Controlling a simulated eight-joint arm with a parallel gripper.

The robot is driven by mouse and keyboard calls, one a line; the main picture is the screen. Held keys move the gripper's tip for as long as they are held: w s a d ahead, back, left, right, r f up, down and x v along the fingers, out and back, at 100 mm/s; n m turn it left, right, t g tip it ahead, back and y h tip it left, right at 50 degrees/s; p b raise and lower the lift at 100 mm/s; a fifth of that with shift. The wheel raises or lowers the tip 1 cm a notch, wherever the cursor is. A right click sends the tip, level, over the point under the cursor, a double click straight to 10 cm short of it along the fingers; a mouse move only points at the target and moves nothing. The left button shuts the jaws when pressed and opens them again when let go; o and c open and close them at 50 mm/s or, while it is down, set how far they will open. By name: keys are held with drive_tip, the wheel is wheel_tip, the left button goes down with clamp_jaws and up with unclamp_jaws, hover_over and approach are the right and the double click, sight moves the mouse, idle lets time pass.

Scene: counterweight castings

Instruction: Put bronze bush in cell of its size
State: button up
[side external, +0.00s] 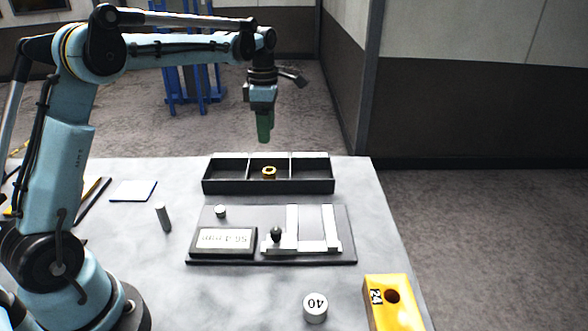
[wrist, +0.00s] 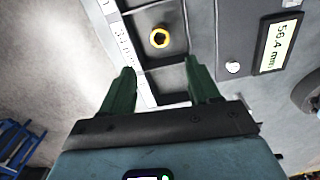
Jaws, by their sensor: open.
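The bronze bush (side external: 268,173) is a short golden ring with a dark bore. It sits in the middle cell of a dark three-cell tray (side external: 268,187), and it also shows in the wrist view (wrist: 159,38). The tray has pale label strips along its far edge; their writing is too small to read. My gripper (side external: 264,138) hangs above and behind the tray with its green fingers pointing down. In the wrist view its fingers (wrist: 160,82) are apart with nothing between them, and the bush lies beyond the fingertips. The other two cells look empty in the side view.
A measuring gauge (side external: 270,255) on a dark plate has a display (wrist: 278,43) reading 56.4 mm. A grey pin (side external: 163,217), a white cylinder marked 40 (side external: 315,307) and a yellow block marked 24 (side external: 393,306) stand around it. A flat pad (side external: 133,190) lies left.

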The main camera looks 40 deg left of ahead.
drive_tip(key=s+d+r+m+t, duration=0.3)
drive_tip(key=s+d+r+m, duration=0.2)
drive_tip(key=s+d+m, duration=0.5)
drive_tip(key=s+d+f+m+t, duration=0.1)
drive_tip(key=s+m, duration=0.3)
drive_tip(key=m, duration=0.4)
drive_tip(key=s+d+f+m+t, duration=0.1)
drive_tip(key=s+f+m+t, duration=0.2)
drive_tip(key=m, duration=0.5)
drive_tip(key=shift+s+f, duration=0.5)
drive_tip(key=shift+s, duration=0.4)
